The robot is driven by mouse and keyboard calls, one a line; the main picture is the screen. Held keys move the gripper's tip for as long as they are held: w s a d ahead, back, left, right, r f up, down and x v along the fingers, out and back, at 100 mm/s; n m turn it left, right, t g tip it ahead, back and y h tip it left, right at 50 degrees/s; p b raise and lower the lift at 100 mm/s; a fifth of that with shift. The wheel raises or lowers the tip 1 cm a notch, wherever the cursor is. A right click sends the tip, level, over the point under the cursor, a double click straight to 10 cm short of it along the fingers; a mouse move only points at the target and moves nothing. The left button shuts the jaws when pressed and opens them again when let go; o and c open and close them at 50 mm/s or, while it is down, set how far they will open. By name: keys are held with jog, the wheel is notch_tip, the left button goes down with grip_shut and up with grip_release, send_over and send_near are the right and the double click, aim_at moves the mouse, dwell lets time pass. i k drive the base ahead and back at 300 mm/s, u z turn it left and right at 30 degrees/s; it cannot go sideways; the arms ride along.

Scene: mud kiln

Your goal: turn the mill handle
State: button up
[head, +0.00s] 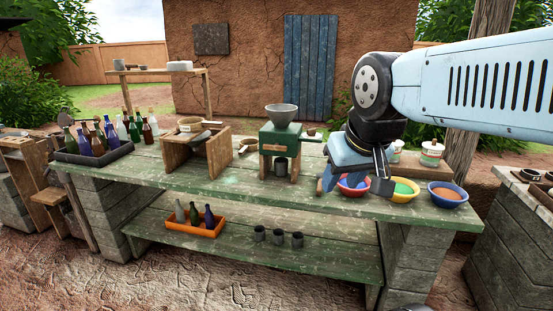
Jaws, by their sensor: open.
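The mill (286,138) stands on the green worktop, a green box on wooden legs with a grey hopper bowl (282,112) on top. What looks like its handle (311,132) is a small knob at the right side of the mill. A dark cup (281,164) is under the mill. My gripper (354,186) is open, pointing down to the right of the mill and apart from it. It hides part of the worktop and a red bowl behind it. I see nothing between its fingers that it holds.
The long green worktop (238,186) holds a dark crate of bottles (98,152) and a wooden stand (196,150) left of the mill. Right of my gripper are bowls with yellow (405,197) and blue (447,202) rims. Below are an orange crate (192,229) and cups (278,238).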

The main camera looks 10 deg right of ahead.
aim_at(275, 147)
jog(key=u, duration=0.3)
jog(key=k, duration=0.15)
jog(key=u, duration=0.5)
jog(key=i, duration=1)
jog(key=z, duration=0.05)
